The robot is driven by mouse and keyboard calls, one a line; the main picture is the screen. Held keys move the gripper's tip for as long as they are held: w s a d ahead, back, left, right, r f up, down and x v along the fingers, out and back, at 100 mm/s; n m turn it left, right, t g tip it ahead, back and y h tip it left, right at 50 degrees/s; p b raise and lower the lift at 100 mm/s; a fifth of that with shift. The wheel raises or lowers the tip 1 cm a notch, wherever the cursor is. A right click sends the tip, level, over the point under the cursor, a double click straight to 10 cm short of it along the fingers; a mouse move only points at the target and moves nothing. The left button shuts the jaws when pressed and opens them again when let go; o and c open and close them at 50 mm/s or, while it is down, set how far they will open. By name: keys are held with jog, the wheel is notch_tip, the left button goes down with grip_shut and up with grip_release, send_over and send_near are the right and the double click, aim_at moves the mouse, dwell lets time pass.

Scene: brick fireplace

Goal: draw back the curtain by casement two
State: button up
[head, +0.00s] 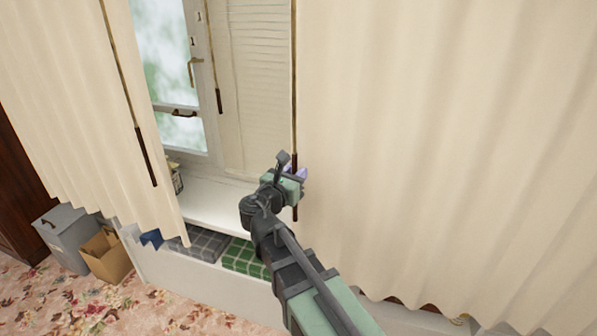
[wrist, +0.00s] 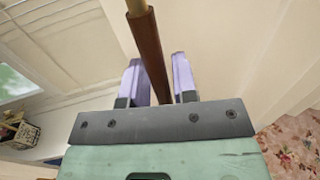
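The large cream curtain (head: 430,130) on the right hangs drawn in pleats. A thin wand with a dark brown handle (head: 295,212) hangs at its left edge. My gripper (head: 298,173) is at this handle. In the wrist view the brown handle (wrist: 150,50) passes between the two lavender fingers (wrist: 160,80) of my gripper. The fingers are apart, with a small gap showing to the right of the handle; contact on the left side is unclear. A casement (head: 178,70) with a brass handle shows left of the blind; I cannot read a two on it.
Another cream curtain (head: 60,80) with its own wand hangs at the left. A cream slatted blind (head: 258,80) hangs between. Below are a white sill (head: 215,203), checked cushions (head: 245,258), a grey box (head: 66,240) and an open cardboard box (head: 106,258) on floral carpet.

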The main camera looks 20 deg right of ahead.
jog(key=shift+w+d, duration=0.45)
jog(key=shift+d, duration=0.05)
grip_shut()
jog(key=shift+s, duration=0.1)
